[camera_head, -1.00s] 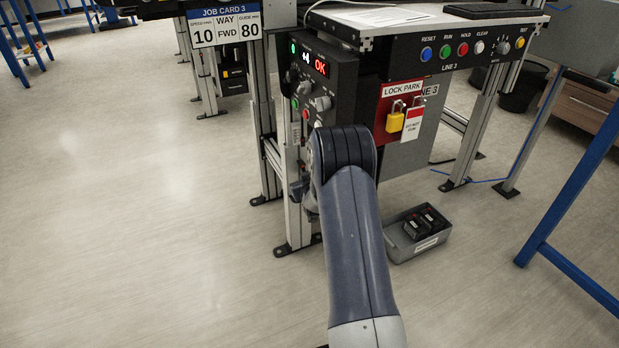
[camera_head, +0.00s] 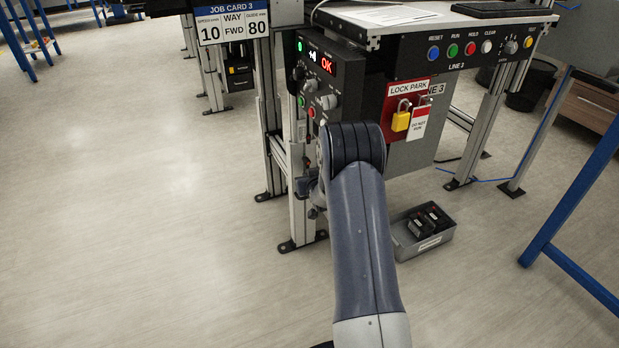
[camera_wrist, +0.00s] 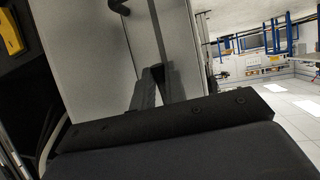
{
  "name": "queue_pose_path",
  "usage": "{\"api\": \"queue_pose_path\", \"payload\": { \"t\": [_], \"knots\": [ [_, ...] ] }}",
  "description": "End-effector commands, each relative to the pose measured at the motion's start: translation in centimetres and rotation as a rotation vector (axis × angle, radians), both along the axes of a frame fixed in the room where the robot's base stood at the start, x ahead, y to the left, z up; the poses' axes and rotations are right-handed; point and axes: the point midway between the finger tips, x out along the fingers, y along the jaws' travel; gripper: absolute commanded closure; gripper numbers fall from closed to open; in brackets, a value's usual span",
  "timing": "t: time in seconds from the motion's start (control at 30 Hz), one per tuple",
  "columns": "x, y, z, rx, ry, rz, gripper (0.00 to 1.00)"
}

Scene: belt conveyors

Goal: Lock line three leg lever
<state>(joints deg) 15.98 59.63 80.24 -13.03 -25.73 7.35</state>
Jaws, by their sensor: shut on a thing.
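Line three's metal leg (camera_head: 299,190) stands below the front control box, and its pale face also fills much of the wrist view (camera_wrist: 90,65). My gripper (camera_head: 305,188) is at this leg, mostly hidden behind my own arm in the head view. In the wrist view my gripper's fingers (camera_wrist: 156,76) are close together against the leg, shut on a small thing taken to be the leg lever. The lever itself is hidden between the fingers, so I cannot tell its angle.
The control box (camera_head: 325,85) above shows a lit OK. A lock park board (camera_head: 395,92) holds a yellow padlock (camera_head: 401,121) and a red-white tag. A grey bin (camera_head: 425,243) of black items sits on the floor to the right. The floor at left is clear.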

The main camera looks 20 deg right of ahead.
Motion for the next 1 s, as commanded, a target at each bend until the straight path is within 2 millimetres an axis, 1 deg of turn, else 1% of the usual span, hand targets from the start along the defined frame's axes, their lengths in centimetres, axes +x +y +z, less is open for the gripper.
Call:
{"api": "queue_pose_path", "payload": {
  "t": [0.03, 0.27, 0.5, 0.6, 0.67, 0.77, 1.0],
  "knots": [
    [0.0, 0.1, -0.1, 0.002, 0.003, 0.0, 0.85],
    [0.0, 0.1, -0.1, 0.001, 0.001, 0.001, 0.66],
    [0.0, 0.0, 0.0, -0.001, 0.0, 0.0, 0.65],
    [-0.4, 0.1, 0.3, -0.001, 0.001, 0.0, 0.65],
    [-0.8, 0.2, 0.6, -0.001, 0.001, 0.0, 0.65],
    [-2.1, 0.4, 1.3, -0.001, 0.002, 0.0, 0.65],
    [-6.0, 1.1, 3.1, 0.0, 0.001, 0.0, 0.65]
  ]
}}
